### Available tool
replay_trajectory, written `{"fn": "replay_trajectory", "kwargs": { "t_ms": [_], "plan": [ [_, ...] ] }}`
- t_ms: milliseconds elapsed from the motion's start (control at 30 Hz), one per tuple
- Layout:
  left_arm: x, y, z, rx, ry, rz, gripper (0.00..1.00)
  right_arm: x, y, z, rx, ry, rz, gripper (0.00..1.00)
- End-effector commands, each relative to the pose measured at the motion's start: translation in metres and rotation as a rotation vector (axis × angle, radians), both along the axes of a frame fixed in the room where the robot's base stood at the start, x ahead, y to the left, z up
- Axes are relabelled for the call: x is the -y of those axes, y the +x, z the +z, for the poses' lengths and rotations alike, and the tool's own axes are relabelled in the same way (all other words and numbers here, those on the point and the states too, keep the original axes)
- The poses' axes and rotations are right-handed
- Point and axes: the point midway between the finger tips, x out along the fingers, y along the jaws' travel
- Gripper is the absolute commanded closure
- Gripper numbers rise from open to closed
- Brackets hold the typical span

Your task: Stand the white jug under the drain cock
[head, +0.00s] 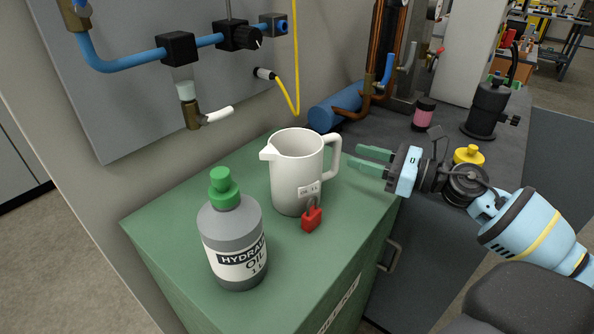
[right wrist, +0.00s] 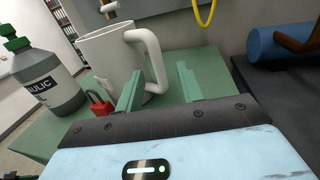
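The white jug (head: 290,178) stands upright on the green cabinet top (head: 165,220), spout to the left, handle to the right. The drain cock (head: 193,114), brass with a white lever, hangs from the wall pipe, left of and above the jug. My right gripper (head: 366,161) is open and empty, just right of the jug's handle. In the right wrist view the handle (right wrist: 156,60) appears between the two green fingers (right wrist: 158,90); whether either touches it I cannot tell. My left gripper is out of view.
A grey hydraulic oil bottle (head: 232,240) with a green cap stands front left of the jug. A red padlock (head: 312,218) is close against the jug's front. A blue cylinder (head: 335,112) lies behind. Cabinet top below the cock looks clear.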

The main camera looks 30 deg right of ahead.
Motion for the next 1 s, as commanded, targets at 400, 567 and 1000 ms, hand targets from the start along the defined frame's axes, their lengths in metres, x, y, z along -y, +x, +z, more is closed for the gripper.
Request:
{"fn": "replay_trajectory", "kwargs": {
  "t_ms": [400, 567, 1000],
  "plan": [
    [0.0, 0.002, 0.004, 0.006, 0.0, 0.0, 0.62, -0.007, 0.01, 0.002, 0.001, -0.001, 0.0, 0.62],
    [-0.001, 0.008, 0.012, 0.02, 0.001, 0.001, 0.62, -0.016, 0.019, 0.008, 0.005, -0.002, 0.001, 0.62],
    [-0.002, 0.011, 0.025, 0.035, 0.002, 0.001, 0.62, -0.037, 0.048, 0.007, 0.0, 0.0, 0.0, 0.62]
  ]
}}
